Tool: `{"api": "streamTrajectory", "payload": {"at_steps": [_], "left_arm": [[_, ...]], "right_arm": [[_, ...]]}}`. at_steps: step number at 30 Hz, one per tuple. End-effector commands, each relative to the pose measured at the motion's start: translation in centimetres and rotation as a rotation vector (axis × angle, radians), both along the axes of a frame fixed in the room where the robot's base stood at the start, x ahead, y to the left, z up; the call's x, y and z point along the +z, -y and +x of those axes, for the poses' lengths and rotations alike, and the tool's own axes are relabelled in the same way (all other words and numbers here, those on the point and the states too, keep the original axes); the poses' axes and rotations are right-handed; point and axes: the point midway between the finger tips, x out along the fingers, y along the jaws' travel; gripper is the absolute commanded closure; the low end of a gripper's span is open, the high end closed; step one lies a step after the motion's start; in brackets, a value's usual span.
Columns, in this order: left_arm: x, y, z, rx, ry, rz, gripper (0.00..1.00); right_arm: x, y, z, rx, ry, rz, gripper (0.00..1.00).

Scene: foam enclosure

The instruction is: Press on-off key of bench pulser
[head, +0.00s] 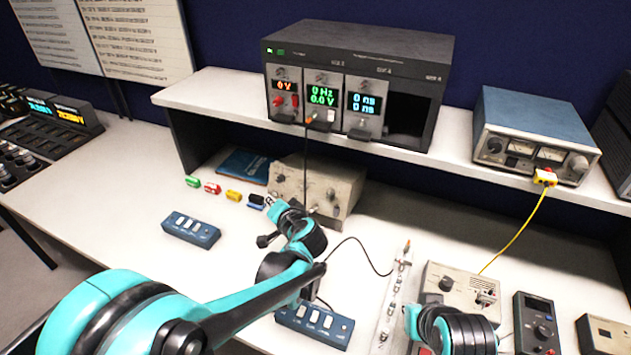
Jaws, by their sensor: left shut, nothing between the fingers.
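A beige knobbed box (341,192) stands under the shelf, behind my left gripper. It may be the bench pulser, but its labels are too small to read and no on-off key can be made out. My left gripper (270,203) is shut and empty, in front of the box's lower left side. The arm hides part of the box's lower front. I cannot tell whether the fingertips touch the box. My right gripper (412,322) is at the lower right, near a beige unit with a dark knob (460,286); its fingers do not show clearly.
A module rack (400,45) with lit displays and a blue-topped meter unit (535,115) stand on the shelf. Small coloured blocks (212,187) lie left of my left gripper. Blue switch boxes (190,229) (314,325), a clear strip (391,300) and cables occupy the bench.

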Motion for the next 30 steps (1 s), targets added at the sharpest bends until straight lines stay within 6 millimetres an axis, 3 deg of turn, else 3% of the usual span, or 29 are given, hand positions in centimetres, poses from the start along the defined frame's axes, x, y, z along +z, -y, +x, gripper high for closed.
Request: {"api": "streamTrajectory", "payload": {"at_steps": [15,30], "left_arm": [[2.0,-1.6,-4.4,0.0,0.0,0.0,1.0],[2.0,-1.8,-4.7,0.001,-0.001,-0.001,1.0]], "right_arm": [[2.2,0.0,0.0,0.0,0.0,0.0,1.0],[2.1,0.0,0.0,0.0,0.0,0.0,1.0]]}}
